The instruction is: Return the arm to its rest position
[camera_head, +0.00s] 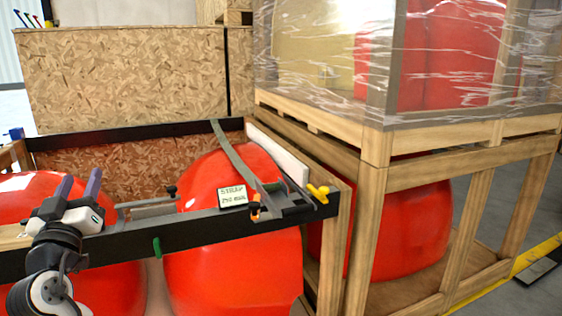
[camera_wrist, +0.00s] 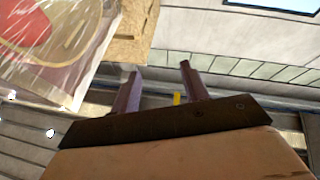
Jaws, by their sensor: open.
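My gripper (camera_head: 78,187) is at the lower left of the head view, with two purple-grey fingers pointing up and apart. It is open and nothing is between the fingers. It is in front of the left red nosecone (camera_head: 30,190) and close to the dark frame bar, and I cannot tell whether it touches either. In the wrist view the fingers of my gripper (camera_wrist: 160,90) also show apart and empty, against the ceiling and wall.
A second red nosecone (camera_head: 228,262) sits under the black frame (camera_head: 190,230), which carries a strap (camera_head: 232,150) and a label (camera_head: 232,196). A wooden crate frame (camera_head: 374,190) with plastic-wrapped goods stands right. Chipboard panels (camera_head: 120,80) stand behind. Floor shows at far right.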

